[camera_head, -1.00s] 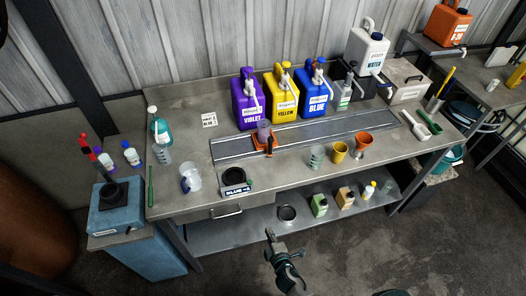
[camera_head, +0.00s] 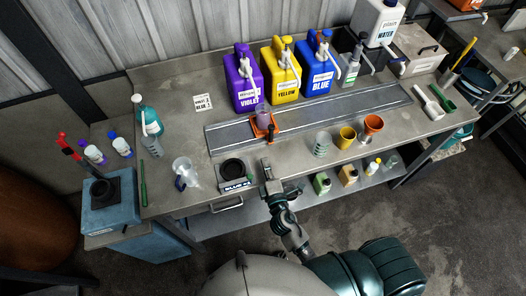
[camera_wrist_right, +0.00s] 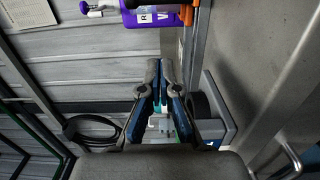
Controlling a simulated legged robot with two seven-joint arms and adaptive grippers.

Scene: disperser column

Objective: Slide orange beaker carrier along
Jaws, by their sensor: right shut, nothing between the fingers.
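The orange beaker carrier (camera_head: 264,127) sits on the metal rail (camera_head: 340,106), towards its left part, in front of the violet jug (camera_head: 243,83). A purple-tinted beaker (camera_head: 263,115) stands in it. My right gripper (camera_head: 268,168) is at the bench's front edge, just right of the dark round device and nearer to me than the carrier. It is apart from the carrier. In the right wrist view the fingers (camera_wrist_right: 165,65) are shut and empty, pointing towards a purple and orange area at the top. My left gripper is not in view.
Yellow (camera_head: 281,72) and blue (camera_head: 318,68) jugs stand behind the rail. A clear beaker (camera_head: 322,145), a yellow cup (camera_head: 346,137) and an orange funnel (camera_head: 372,126) stand in front. The rail right of the carrier is clear.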

